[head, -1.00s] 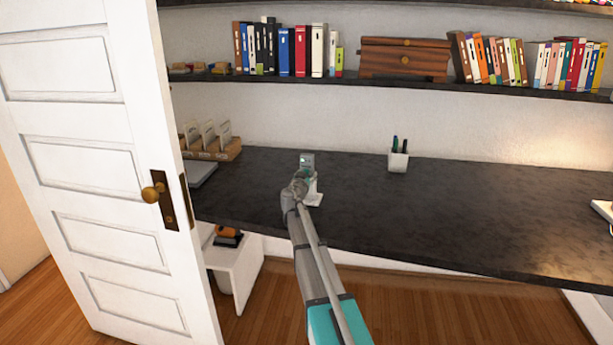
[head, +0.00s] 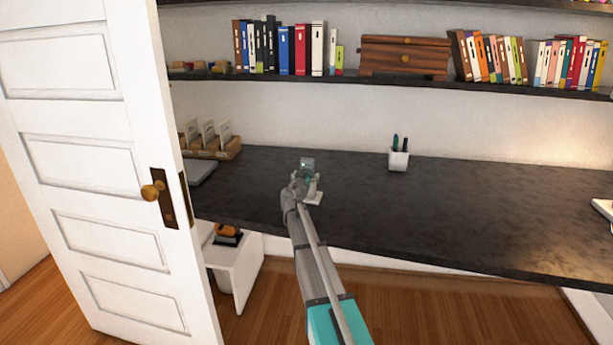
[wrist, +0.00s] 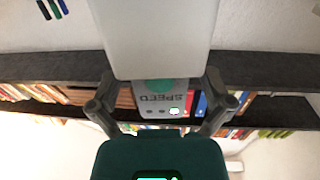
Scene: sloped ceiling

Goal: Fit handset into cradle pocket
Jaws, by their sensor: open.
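The grey handset (head: 307,162) stands upright above the desk, just beyond my gripper (head: 303,186) in the head view. The white cradle (wrist: 165,35) fills the top middle of that view and covers the handset's lower part. The cradle's foot (head: 314,199) rests on the desk. My gripper (wrist: 161,88) is open, with one finger on each side of the handset and a gap on both sides. How deeply the handset sits is hidden.
A wooden holder (head: 212,150) and a laptop-like slab (head: 200,172) lie at the left. A shelf (head: 330,82) with books runs above. A white door (head: 95,170) stands open at left.

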